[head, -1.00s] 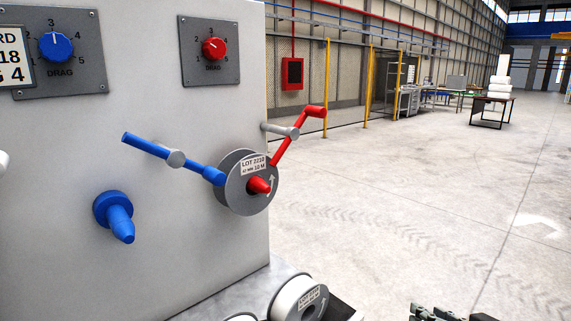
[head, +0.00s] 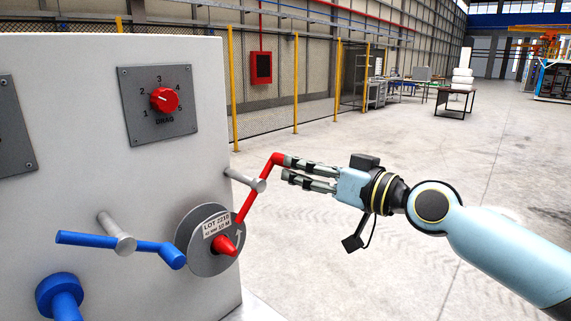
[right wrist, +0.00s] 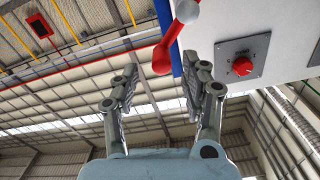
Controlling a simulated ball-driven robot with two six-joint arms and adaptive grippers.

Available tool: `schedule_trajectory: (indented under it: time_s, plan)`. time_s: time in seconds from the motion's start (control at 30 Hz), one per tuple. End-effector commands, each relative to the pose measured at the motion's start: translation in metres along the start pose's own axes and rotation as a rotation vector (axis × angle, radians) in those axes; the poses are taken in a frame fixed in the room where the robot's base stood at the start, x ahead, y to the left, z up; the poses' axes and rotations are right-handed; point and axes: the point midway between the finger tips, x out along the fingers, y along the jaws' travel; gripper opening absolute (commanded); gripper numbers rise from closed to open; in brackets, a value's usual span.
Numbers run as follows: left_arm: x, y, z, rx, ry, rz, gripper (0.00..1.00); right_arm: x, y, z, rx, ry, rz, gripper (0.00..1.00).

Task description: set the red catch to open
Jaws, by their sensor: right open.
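The red catch (head: 258,187) is a bent red lever on a grey pivot pin at the right edge of the grey panel. Its lower end reaches the rim of the grey spool (head: 187,236), and its upper end slants up and right. My right gripper (head: 284,168) is open, coming from the right, with its fingertips at the catch's upper end. In the right wrist view the red catch's end (right wrist: 161,60) shows between the tips of the open right gripper (right wrist: 158,66); contact cannot be told. My left gripper is out of view.
A blue catch (head: 85,239) on its own grey pin (head: 117,233) and a blue peg (head: 62,293) are left of the spool. A red peg (head: 222,245) passes through the spool. A red drag knob (head: 164,99) sits above. Open floor lies right.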

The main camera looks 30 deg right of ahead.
Motion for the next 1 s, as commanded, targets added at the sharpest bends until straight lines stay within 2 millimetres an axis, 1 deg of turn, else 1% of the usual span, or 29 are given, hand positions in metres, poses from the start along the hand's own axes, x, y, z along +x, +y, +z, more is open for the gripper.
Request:
schedule_trajectory:
  time_s: [0.03, 0.1, 0.2, 0.3, 0.6, 0.63, 0.9, 0.97, 1.0]
  plan:
    - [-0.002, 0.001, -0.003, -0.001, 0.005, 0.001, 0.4, 0.011, 0.0, -0.002, 0.006, 0.004, 0.002, 0.46]
    - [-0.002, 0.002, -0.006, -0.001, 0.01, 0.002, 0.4, 0.022, -0.001, -0.002, 0.006, 0.003, -0.001, 0.46]
    - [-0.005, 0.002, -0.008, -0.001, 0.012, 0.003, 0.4, 0.035, 0.0, -0.002, 0.002, 0.001, 0.001, 0.46]
    - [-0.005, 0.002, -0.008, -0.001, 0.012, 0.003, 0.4, 0.043, 0.0, -0.001, 0.001, 0.0, 0.001, 0.46]
    - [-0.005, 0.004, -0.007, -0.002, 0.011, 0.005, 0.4, 0.046, 0.0, 0.0, 0.0, -0.002, 0.0, 0.46]
    - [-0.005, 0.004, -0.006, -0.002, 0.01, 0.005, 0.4, 0.046, 0.0, 0.0, 0.0, -0.002, 0.0, 0.44]
    - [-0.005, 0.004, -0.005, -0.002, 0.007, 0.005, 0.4, 0.046, 0.0, 0.0, -0.001, -0.002, 0.001, 0.09]
    - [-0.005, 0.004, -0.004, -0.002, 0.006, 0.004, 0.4, 0.046, 0.0, 0.0, -0.001, -0.002, 0.0, 0.01]
    - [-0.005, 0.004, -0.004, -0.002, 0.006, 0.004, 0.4, 0.046, 0.0, 0.0, -0.001, -0.002, 0.0, 0.0]
